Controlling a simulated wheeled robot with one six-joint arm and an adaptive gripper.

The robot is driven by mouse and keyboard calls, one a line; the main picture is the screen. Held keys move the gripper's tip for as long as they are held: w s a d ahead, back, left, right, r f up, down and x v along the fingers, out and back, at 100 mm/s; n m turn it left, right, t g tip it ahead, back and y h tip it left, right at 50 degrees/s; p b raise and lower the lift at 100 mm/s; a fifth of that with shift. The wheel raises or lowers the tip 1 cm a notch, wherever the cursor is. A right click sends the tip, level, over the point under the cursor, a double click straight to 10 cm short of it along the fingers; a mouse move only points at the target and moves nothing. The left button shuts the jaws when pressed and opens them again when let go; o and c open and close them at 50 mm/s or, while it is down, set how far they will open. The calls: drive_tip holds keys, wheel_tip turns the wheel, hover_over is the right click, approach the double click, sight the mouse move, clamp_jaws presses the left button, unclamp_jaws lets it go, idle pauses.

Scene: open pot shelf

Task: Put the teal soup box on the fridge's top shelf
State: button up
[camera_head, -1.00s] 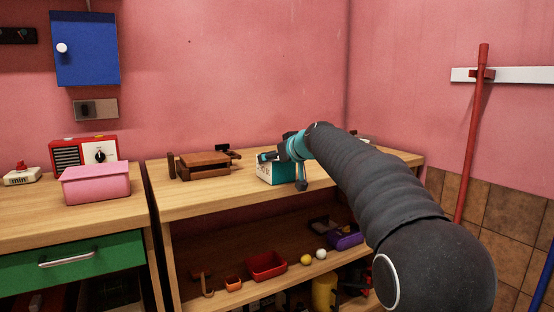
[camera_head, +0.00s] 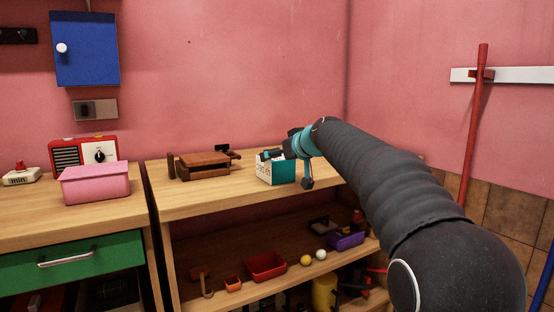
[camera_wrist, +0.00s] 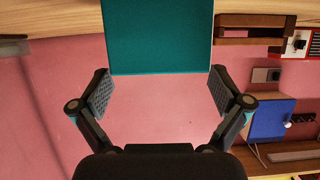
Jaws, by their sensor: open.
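The teal soup box (camera_head: 283,173) stands on the wooden top of the open shelf, with a white lettered side facing left. The fridge is not in view.
A brown wooden vise-like tool (camera_head: 204,165) lies left of the box. A pink bin (camera_head: 96,185) and a red radio (camera_head: 84,152) stand on the left counter. The lower shelf holds a red tray (camera_head: 267,266) and small items. The shelf top's front edge is clear.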

drive_tip(key=b+v, duration=0.1)
drive_tip(key=v, duration=0.8)
drive_tip(key=shift+s+d, duration=0.1)
